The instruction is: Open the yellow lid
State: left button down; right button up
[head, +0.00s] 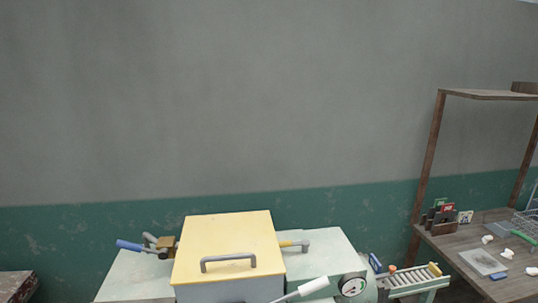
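The yellow lid (228,238) lies flat on top of a grey box-like hopper at the bottom middle of the head view. It looks shut. A grey bar handle (228,261) runs across its front part. The lower front of the hopper is cut off by the picture's bottom edge. Neither of my grippers shows in the head view.
A pale green machine body (325,252) surrounds the hopper, with a round gauge (352,287), a white-handled lever (312,286) and a blue-handled lever (130,246). A roller rack (408,280) stands at right, before a wooden workbench (462,262) holding small items.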

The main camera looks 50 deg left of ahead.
aim_at(216, 247)
jog(key=i+l+z, duration=0.15)
jog(key=i+l, duration=0.25)
jog(key=i+l+z, duration=0.15)
jog(key=i+l, duration=0.2)
jog(key=i, duration=0.25)
jog(key=i+u, duration=0.1)
jog(key=u, duration=0.3)
jog(key=i+u, duration=0.15)
jog(key=u, duration=0.25)
jog(key=i+u, duration=0.1)
jog(key=u, duration=0.35)
jog(key=i+l+u, duration=0.1)
jog(key=u, duration=0.3)
jog(key=i+u, duration=0.1)
jog(key=u, duration=0.35)
jog(key=i+l+u, duration=0.1)
jog(key=u, duration=0.35)
jog(key=i+l+u, duration=0.1)
jog(key=u, duration=0.35)
jog(key=l+u, duration=0.15)
jog(key=u, duration=0.3)
jog(key=i+l+u, duration=0.1)
jog(key=u, duration=0.35)
jog(key=l+u, duration=0.2)
jog(key=u, duration=0.2)
jog(key=l+u, duration=0.15)
jog(key=u, duration=0.3)
